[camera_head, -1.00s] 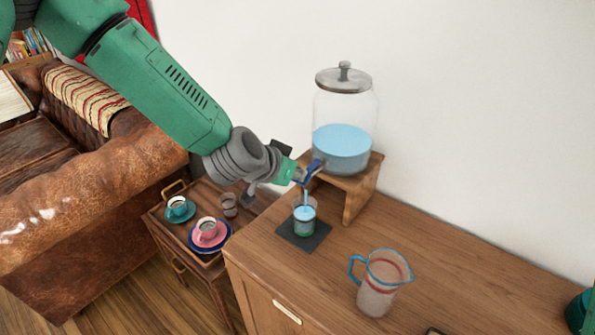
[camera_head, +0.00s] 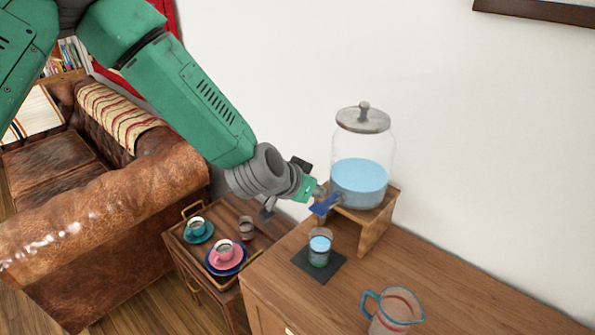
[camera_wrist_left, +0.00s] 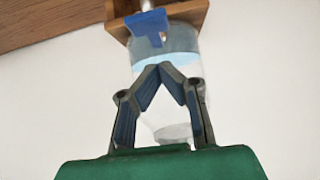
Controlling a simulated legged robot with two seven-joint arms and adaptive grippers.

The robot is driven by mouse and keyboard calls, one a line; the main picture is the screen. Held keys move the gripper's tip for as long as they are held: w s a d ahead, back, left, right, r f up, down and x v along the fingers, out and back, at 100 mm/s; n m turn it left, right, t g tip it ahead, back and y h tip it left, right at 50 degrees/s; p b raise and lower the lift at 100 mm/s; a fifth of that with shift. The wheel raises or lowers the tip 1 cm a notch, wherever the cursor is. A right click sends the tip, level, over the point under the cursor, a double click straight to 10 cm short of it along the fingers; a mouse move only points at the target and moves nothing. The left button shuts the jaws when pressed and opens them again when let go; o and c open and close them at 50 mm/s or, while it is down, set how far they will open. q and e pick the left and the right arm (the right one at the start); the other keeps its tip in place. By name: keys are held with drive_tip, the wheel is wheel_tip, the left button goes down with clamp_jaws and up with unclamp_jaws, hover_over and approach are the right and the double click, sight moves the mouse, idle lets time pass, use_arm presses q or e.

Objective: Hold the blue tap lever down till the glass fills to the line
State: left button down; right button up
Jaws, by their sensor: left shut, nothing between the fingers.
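The blue tap lever (camera_head: 325,204) sticks out at the front of the glass drink dispenser (camera_head: 360,182), which holds blue water. The lever also shows at the top of the left wrist view (camera_wrist_left: 147,26). My left gripper (camera_head: 317,190) is shut and empty, close beside the lever. In the left wrist view its fingertips (camera_wrist_left: 160,68) meet, with a gap in the picture between them and the lever. The glass (camera_head: 320,248) stands upright on a dark mat (camera_head: 305,262) below the tap, with blue water high inside. No stream shows. The fill line is too small to tell.
The dispenser stands on a wooden riser (camera_head: 376,230) on the cabinet (camera_head: 440,275). A blue-handled jug (camera_head: 395,310) stands at the front. A side table (camera_head: 192,262) with cups on saucers is at left, beside a leather sofa (camera_head: 100,225).

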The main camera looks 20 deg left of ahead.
use_arm(q)
drive_tip(key=b+v, duration=0.1)
drive_tip(key=v, duration=0.9)
drive_tip(key=shift+r+b, duration=0.4)
drive_tip(key=shift+r, duration=0.15)
use_arm(e)
drive_tip(key=shift+s+f, duration=0.15)
drive_tip(key=shift+f, duration=0.15)
use_arm(q)
drive_tip(key=shift+w+d, duration=0.1)
drive_tip(key=shift+w, duration=0.1)
drive_tip(key=shift+f, duration=0.1)
use_arm(e)
drive_tip(key=shift+s, duration=0.1)
